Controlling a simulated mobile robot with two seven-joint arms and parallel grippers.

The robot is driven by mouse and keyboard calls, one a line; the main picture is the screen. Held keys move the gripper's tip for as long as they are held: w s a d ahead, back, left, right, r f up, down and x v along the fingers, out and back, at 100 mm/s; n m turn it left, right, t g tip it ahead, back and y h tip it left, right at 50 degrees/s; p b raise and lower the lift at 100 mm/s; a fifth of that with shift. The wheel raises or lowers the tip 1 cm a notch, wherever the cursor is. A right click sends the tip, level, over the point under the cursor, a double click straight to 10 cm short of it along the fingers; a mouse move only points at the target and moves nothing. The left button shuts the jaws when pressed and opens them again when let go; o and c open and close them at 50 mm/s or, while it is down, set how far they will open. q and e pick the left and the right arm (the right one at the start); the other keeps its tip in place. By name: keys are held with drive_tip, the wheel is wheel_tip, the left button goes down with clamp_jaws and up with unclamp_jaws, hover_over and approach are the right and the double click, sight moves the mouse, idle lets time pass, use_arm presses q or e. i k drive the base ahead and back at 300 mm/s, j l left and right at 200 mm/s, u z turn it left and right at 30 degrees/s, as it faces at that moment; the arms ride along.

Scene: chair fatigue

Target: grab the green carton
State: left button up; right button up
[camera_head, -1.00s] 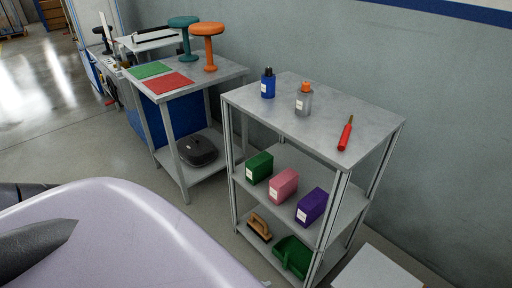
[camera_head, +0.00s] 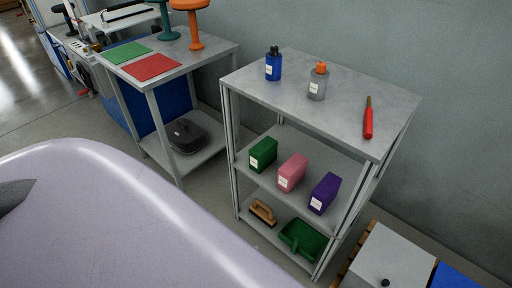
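The green carton (camera_head: 263,154) stands upright on the middle shelf of the metal rack (camera_head: 317,153), at its left end. It has a white label on its front. A pink carton (camera_head: 292,172) stands to its right, with a gap, and a purple carton (camera_head: 325,193) stands further right. The carton is in full view, under the top shelf. Neither of my grippers is in view. A dark grey part at the left edge is probably my arm, well away from the rack.
The rack's top holds a blue bottle (camera_head: 273,65), a grey bottle with orange cap (camera_head: 318,82) and a red screwdriver (camera_head: 368,120). Below are a brush (camera_head: 263,211) and a green dustpan (camera_head: 303,240). A workbench (camera_head: 190,58) stands left. A grey box (camera_head: 388,258) stands at lower right.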

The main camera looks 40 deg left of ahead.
sight(263, 155)
drive_tip(key=j, duration=0.8)
drive_tip(key=i+j, duration=0.1)
drive_tip(key=j, duration=0.65)
drive_tip(key=i+j, duration=0.2)
drive_tip(key=i, duration=0.2)
